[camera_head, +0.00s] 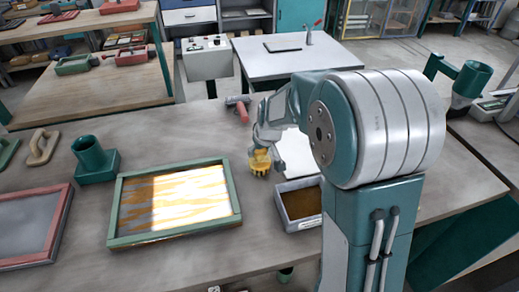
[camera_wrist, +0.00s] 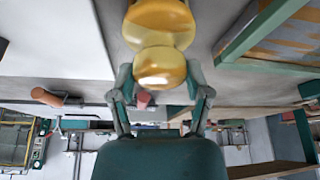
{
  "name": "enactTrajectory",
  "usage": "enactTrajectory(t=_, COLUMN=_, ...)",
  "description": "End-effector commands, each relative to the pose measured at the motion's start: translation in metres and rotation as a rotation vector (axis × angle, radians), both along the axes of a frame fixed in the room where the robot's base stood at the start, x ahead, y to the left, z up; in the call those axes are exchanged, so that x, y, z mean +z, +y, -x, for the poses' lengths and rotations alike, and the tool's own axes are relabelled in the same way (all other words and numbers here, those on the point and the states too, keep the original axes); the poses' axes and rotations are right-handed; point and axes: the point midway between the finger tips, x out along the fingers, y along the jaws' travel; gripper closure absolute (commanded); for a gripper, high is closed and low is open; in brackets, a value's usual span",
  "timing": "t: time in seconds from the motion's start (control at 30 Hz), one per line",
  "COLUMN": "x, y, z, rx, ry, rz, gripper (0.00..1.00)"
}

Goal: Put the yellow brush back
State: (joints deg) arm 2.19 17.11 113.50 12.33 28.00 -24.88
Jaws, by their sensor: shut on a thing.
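The yellow brush (camera_head: 260,163) is held in my gripper (camera_head: 264,148) over the grey table, just right of the green frame. In the wrist view the brush (camera_wrist: 160,25) fills the top middle, its rounded yellow end between the two fingers of my gripper (camera_wrist: 160,78). The fingers are closed against it. From the head view I cannot tell whether the brush touches the table. A green cup-like holder (camera_head: 91,154) stands on the table at the left. Another green cup-like holder (camera_head: 473,78) is at the right, beyond my arm.
The green frame (camera_head: 117,213) holds a yellow-and-white streaked panel. A small white tray (camera_head: 303,225) with brown contents lies beside my arm. A red-edged frame (camera_head: 57,225) and a wooden-handled tool (camera_head: 42,147) lie at the left. A red-handled roller (camera_head: 242,110) lies behind the brush.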

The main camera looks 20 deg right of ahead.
Motion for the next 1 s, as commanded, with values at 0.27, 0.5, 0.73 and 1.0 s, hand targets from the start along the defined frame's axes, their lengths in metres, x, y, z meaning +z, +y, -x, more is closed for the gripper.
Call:
enactTrajectory(t=0.27, x=-0.001, y=0.001, z=0.000, rx=0.001, ry=-0.001, rz=0.000, gripper=0.81)
enactTrajectory(t=0.5, x=-0.002, y=0.001, z=0.000, rx=0.001, ry=0.000, rz=0.000, gripper=0.03)
enactTrajectory(t=0.73, x=-0.002, y=0.001, z=0.000, rx=0.001, ry=-0.001, rz=0.000, gripper=0.03)
enactTrajectory(t=1.0, x=0.018, y=-0.001, z=0.006, rx=0.001, ry=-0.005, rz=0.000, gripper=0.03)
